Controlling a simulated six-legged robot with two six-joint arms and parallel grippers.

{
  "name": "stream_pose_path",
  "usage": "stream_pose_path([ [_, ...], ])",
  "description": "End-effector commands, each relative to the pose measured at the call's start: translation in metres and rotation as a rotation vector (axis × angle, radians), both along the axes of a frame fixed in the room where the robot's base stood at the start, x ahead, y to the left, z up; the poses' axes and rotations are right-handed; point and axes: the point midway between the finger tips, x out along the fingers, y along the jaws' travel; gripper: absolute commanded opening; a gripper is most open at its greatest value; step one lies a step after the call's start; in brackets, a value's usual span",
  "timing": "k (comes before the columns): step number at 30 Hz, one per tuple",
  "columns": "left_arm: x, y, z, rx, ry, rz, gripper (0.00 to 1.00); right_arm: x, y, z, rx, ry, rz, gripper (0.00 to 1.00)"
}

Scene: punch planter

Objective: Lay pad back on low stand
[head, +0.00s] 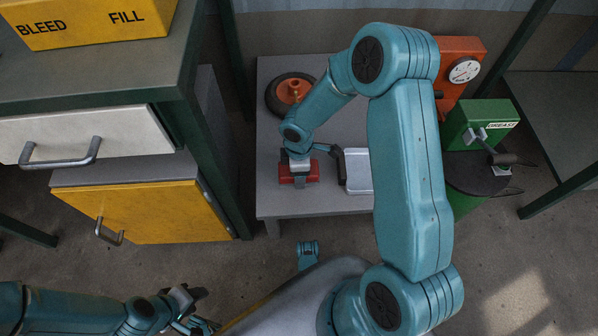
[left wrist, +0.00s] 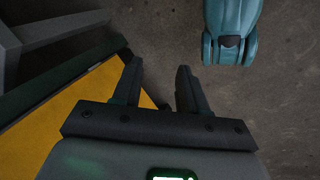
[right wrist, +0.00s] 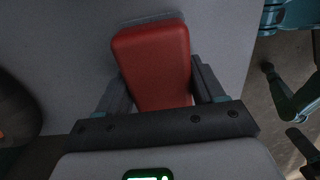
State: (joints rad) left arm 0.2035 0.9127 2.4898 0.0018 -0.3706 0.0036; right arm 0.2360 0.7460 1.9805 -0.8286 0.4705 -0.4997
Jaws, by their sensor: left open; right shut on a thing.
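The red pad (head: 285,172) is a small block with rounded edges, over the front left part of the low grey stand (head: 335,208). My right gripper (head: 299,180) points down and is shut on it. In the right wrist view the pad (right wrist: 152,58) sits between the two fingers, with the grey stand top behind it. I cannot tell whether the pad touches the stand top. My left gripper (left wrist: 160,75) is open and empty over the floor beside the yellow drawer, well away from the stand.
A black-and-orange wheel (head: 278,94) lies at the stand's back left. A silver tray with a dark edge (head: 358,170) lies right of the pad. An orange box with a gauge (head: 463,52) and a green grease unit (head: 470,122) stand at the right. Yellow drawer (head: 150,215) at left.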

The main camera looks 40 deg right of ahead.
Motion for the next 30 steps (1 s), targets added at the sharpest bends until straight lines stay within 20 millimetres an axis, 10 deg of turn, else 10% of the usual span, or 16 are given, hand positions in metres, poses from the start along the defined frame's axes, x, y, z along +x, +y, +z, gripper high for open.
stream_pose_path([
  [9, 0.002, 0.0, -0.002, 0.001, -0.006, 0.0, 0.43, 0.0, 0.0, -0.002, -0.001, -0.001, 0.0, 0.4],
  [10, 0.002, 0.0, -0.002, 0.002, -0.008, 0.001, 0.43, 0.0, 0.0, -0.002, -0.001, -0.001, 0.0, 0.71],
  [12, 0.002, 0.0, -0.001, 0.002, -0.007, 0.0, 0.43, 0.0, 0.0, -0.001, -0.001, -0.001, 0.0, 0.93],
  [23, 0.0, 0.0, 0.005, 0.0, 0.001, -0.001, 0.43, 0.0, 0.0, 0.005, -0.001, -0.001, 0.0, 0.93],
  [30, -0.011, -0.004, 0.033, -0.007, 0.032, -0.015, 0.43, 0.001, 0.0, 0.057, -0.001, -0.003, 0.0, 0.93],
])
